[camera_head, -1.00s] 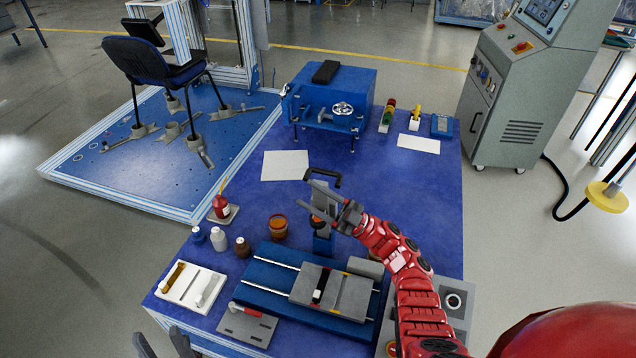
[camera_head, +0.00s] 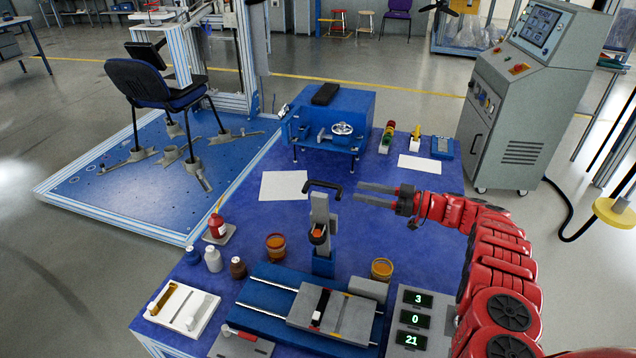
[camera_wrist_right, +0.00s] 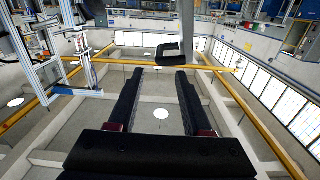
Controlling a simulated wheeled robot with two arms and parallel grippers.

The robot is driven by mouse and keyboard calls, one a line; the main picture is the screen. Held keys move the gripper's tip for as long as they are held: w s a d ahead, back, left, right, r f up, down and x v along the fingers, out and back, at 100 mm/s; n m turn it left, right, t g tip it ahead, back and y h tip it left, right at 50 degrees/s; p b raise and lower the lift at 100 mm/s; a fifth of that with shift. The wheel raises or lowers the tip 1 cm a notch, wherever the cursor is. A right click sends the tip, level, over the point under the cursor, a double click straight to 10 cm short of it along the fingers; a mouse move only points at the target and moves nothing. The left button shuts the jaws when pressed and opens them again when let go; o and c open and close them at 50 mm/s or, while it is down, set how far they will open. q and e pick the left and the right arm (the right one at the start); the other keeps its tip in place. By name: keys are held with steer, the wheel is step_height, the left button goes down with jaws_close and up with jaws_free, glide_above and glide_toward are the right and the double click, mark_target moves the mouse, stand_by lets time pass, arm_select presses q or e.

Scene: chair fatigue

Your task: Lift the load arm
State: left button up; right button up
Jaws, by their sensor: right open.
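The load arm (camera_head: 321,212) is a grey upright lever with a black handle (camera_head: 324,187) on top. It stands upright on a blue post behind the sliding fixture (camera_head: 330,308). My right gripper (camera_head: 358,193) is open and empty, level with the handle and just to its right, with its fingers pointing left at it. In the right wrist view, both dark fingers (camera_wrist_right: 158,75) are spread apart. A black loop on a grey post, apparently the handle, shows beyond the fingertips, with a gap. My left gripper is out of view.
Orange cups (camera_head: 276,246) (camera_head: 381,268) stand left and right of the post. Small bottles (camera_head: 213,259) and a white tray (camera_head: 182,307) lie left. A display panel (camera_head: 412,322) is front right. A blue machine (camera_head: 333,118) stands behind. Paper lies flat at mid-table.

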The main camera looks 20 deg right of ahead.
mark_target(318, 183)
steer(key=x, duration=0.6)
steer(key=b+x, duration=0.1)
steer(key=x, duration=0.5)
steer(key=shift+a+f, duration=0.15)
steer(key=shift+f, duration=0.1)
steer(key=shift+w+a+r, duration=0.2)
steer(key=shift+w+a, duration=0.1)
steer(key=shift+a, duration=0.05)
steer(key=shift+c, duration=0.2)
jaws_close()
steer(key=shift+f, duration=0.1)
